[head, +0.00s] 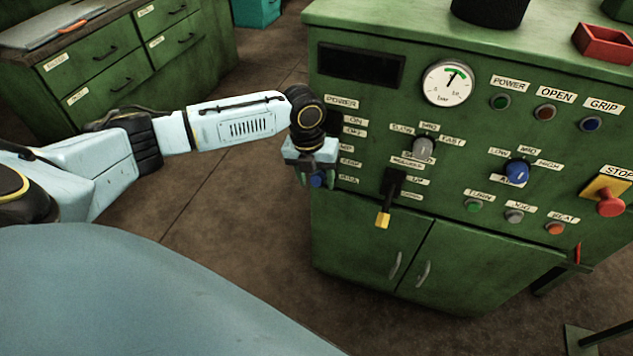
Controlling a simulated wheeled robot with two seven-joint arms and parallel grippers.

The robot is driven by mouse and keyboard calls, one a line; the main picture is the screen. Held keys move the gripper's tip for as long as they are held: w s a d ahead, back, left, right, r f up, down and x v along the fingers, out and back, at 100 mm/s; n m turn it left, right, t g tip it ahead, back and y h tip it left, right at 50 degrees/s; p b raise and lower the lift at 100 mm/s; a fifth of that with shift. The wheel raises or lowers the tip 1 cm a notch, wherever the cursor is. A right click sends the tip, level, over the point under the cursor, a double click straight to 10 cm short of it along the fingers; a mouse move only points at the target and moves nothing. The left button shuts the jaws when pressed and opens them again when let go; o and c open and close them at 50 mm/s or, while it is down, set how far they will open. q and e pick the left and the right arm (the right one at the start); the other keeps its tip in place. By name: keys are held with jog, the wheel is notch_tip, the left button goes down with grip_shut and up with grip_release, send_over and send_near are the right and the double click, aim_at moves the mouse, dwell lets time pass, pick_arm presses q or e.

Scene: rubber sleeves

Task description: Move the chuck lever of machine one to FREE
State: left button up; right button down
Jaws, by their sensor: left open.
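The green machine (340,215) stands at centre and right, its front panel covered with controls. My left gripper (317,181) is open at the panel's left edge, pointing down. A small blue knob (316,180) shows between its fingers, perhaps a lever's end; I cannot tell whether the fingers touch it. The gripper hides the lever's mount and part of the label column there, and I cannot read a FREE label. A second lever, yellow-tipped (383,219), hangs down from a dark slot to the right of the gripper. My right gripper is not in view.
A grey knob (423,147), a blue knob (516,171), several push buttons and a red stop button (610,203) are farther right. A pressure gauge (447,83) is above. A green drawer cabinet (110,65) stands back left. Floor (230,215) is clear between.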

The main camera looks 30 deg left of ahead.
pick_arm(q)
jog(key=shift+d+f, duration=0.1)
jog(key=shift+f, duration=0.55)
grip_shut()
